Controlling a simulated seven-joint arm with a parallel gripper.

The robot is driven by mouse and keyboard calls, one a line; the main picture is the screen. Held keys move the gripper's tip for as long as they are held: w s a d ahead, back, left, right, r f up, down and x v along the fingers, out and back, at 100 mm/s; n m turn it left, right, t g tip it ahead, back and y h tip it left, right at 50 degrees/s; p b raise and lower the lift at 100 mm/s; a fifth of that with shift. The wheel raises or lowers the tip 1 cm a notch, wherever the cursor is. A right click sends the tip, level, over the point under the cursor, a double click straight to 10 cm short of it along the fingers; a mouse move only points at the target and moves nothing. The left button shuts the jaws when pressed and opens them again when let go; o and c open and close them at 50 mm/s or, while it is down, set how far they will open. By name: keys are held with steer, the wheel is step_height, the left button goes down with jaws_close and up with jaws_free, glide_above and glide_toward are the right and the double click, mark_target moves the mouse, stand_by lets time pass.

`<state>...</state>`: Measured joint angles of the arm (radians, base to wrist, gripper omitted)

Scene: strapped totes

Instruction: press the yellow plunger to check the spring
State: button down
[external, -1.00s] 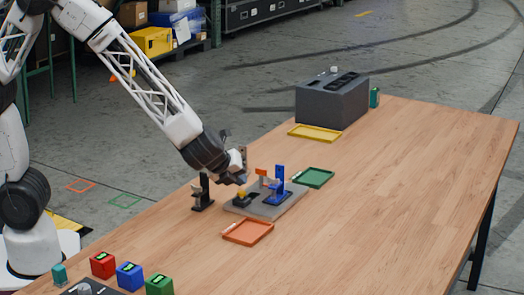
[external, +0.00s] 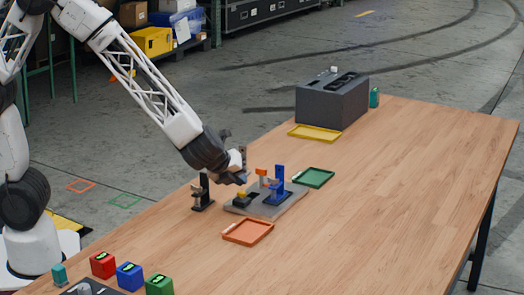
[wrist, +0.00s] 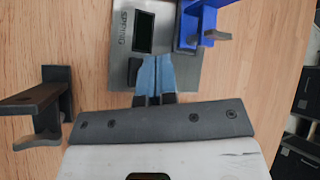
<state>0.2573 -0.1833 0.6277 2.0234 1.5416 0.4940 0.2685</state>
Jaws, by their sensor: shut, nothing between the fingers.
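The yellow plunger (external: 241,194) stands on a grey plate (external: 269,211) on the wooden table. My gripper (external: 241,178) is just above the plunger in the external view; I cannot tell whether it touches. In the wrist view, my shut blue fingertips (wrist: 155,75) point down over the plate, beside a dark window and the word SPRING. They hold nothing. The plunger cannot be made out in the wrist view and is likely behind the fingers.
A blue clamp-like stand (external: 280,180) is on the plate, right of my gripper, with an orange part (external: 262,172) near it. A black stand (external: 202,193) is to the left. Orange (external: 248,232) and green (external: 314,177) trays lie close by. The table's right side is clear.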

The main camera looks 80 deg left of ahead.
mark_target(239, 191)
steer(key=shift+f, duration=1.1)
stand_by(2.2)
steer(key=shift+r, duration=1.1)
steer(key=shift+r, duration=0.1)
steer(key=shift+r, duration=2.4)
steer(key=shift+r, duration=0.1)
